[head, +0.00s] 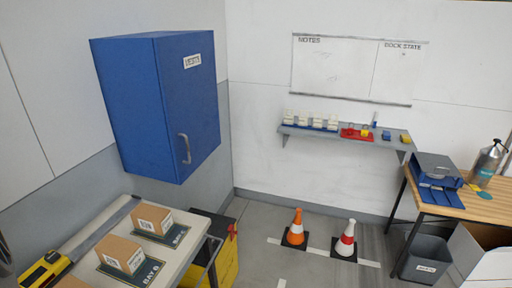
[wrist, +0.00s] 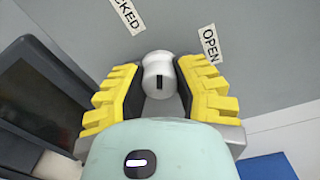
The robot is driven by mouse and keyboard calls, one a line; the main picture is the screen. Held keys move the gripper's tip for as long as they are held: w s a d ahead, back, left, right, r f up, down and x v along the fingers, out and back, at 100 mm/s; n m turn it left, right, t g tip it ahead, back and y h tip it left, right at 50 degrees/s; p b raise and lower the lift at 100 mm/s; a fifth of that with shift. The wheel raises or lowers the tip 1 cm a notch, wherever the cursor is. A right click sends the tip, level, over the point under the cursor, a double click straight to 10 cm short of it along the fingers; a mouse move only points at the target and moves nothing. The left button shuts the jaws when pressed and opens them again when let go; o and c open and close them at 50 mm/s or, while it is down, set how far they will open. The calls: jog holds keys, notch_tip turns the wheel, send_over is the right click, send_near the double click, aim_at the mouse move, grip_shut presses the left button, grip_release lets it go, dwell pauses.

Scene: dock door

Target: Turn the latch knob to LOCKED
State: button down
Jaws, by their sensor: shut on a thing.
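In the wrist view, the latch knob (wrist: 157,66) is a pale grey round knob with a black mark on its near face. It stands out from a grey wall panel. My gripper (wrist: 158,80) has its yellow ridged fingers on both sides of the knob and is shut on it. An OPEN label (wrist: 210,44) is on the panel to the upper right of the knob. A label reading "CKED" (wrist: 128,14), cut off by the frame edge, is to the upper left. I cannot tell which label the mark points to. Neither knob nor gripper shows in the head view.
A dark, screen-like object (wrist: 40,90) is close on the left of the wrist view. The head view shows a blue cabinet (head: 150,110), a table with boxes (head: 85,225), a wall shelf (head: 345,140), two cones (head: 296,230) and a wooden bench (head: 465,200). Some floor is clear.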

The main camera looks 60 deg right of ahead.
jog(key=n, duration=0.5)
jog(key=shift+a+f, duration=0.1)
jog(key=shift+f, duration=0.05)
dwell(0.4)
jog(key=c, duration=0.6)
grip_release()
jog(key=v, duration=1.2)
dwell(0.3)
